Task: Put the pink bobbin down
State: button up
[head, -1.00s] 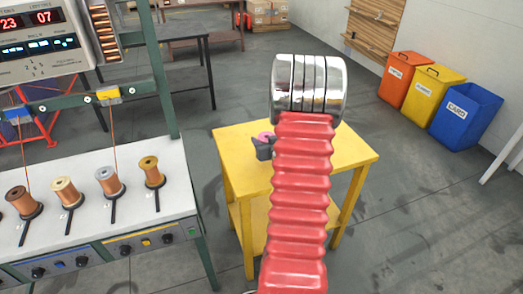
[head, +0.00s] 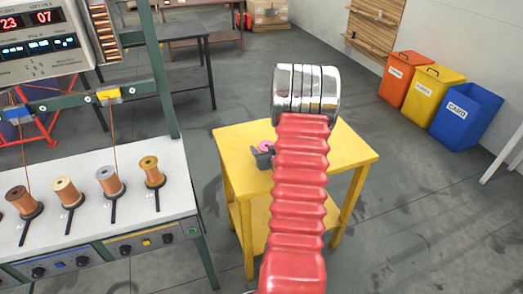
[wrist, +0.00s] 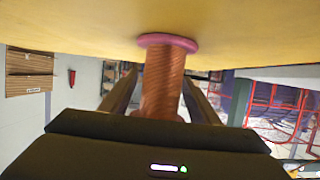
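The pink bobbin, a copper-wound barrel with a pink flange (wrist: 168,41), shows in the wrist view between my fingers. The wrist view has the tabletop along its top, and the pink flange is against or very near that surface. The bobbin's other end is partly hidden by my gripper body. My gripper (wrist: 160,85) has one finger on each side of the barrel, with a narrow gap at least on the left. In the head view my grey gripper (head: 263,156) is spread, low over the yellow table (head: 345,152), with a bit of pink (head: 266,145) behind it.
A white bench (head: 110,215) at left carries several copper and tan bobbins on stands. Orange (head: 405,75), yellow (head: 432,92) and blue (head: 465,115) bins stand at the right wall. The table's right side is clear; my red arm hides part of its middle.

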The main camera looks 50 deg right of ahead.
jog(key=shift+o, duration=0.9)
jog(key=v, duration=1.2)
